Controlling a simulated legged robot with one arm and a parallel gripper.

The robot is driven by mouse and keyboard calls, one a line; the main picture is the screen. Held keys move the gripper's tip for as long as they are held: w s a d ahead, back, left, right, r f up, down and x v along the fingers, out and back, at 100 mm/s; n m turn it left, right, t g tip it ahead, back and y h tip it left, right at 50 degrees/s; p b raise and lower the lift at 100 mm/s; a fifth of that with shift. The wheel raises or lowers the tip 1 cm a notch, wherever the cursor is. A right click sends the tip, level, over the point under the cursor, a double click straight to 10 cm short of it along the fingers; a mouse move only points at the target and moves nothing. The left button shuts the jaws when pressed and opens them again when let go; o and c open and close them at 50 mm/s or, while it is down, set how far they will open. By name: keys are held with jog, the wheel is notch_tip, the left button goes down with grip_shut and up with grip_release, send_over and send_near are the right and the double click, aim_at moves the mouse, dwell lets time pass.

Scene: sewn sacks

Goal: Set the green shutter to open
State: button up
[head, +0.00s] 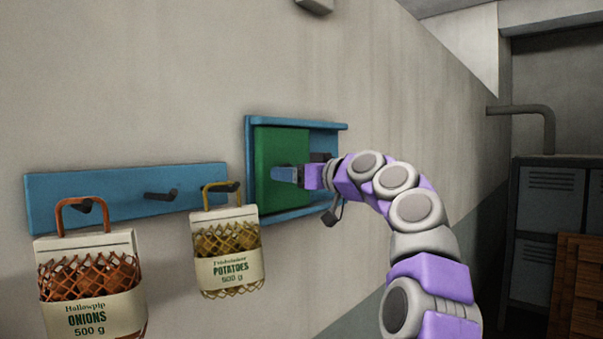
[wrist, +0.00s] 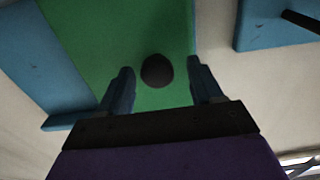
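The green shutter (head: 277,160) sits in a blue frame (head: 250,170) on the wall, covering the left part of the frame. To its right, part of the frame's inside shows behind my arm. In the wrist view the green panel (wrist: 110,45) fills the upper middle, with a dark round knob (wrist: 157,71) on it. My gripper (head: 280,173) is at the shutter's face. In the wrist view its two blue fingers (wrist: 160,88) are apart, one on each side of the knob, with gaps between them and the knob.
A blue rail (head: 125,190) with dark hooks is on the wall to the left. A sack of onions (head: 92,285) and a sack of potatoes (head: 227,250) hang from it, the potatoes close to the frame. Grey lockers (head: 545,200) and a wooden crate (head: 577,285) stand at the right.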

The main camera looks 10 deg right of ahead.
jog(key=shift+w+a+f, duration=0.15)
jog(key=shift+w+a, duration=0.25)
jog(key=shift+a, duration=0.05)
jog(key=shift+c, duration=0.6)
jog(key=shift+a, duration=0.25)
jog(key=shift+c, duration=0.8)
jog(key=shift+w+d, duration=0.1)
jog(key=shift+d, duration=0.25)
jog(key=c, duration=0.3)
jog(key=shift+d, duration=0.55)
jog(key=c, duration=0.3)
jog(key=shift+s+a+r, duration=0.2)
jog(key=shift+s, duration=0.05)
grip_shut()
jog(key=shift+d+r, duration=0.1)
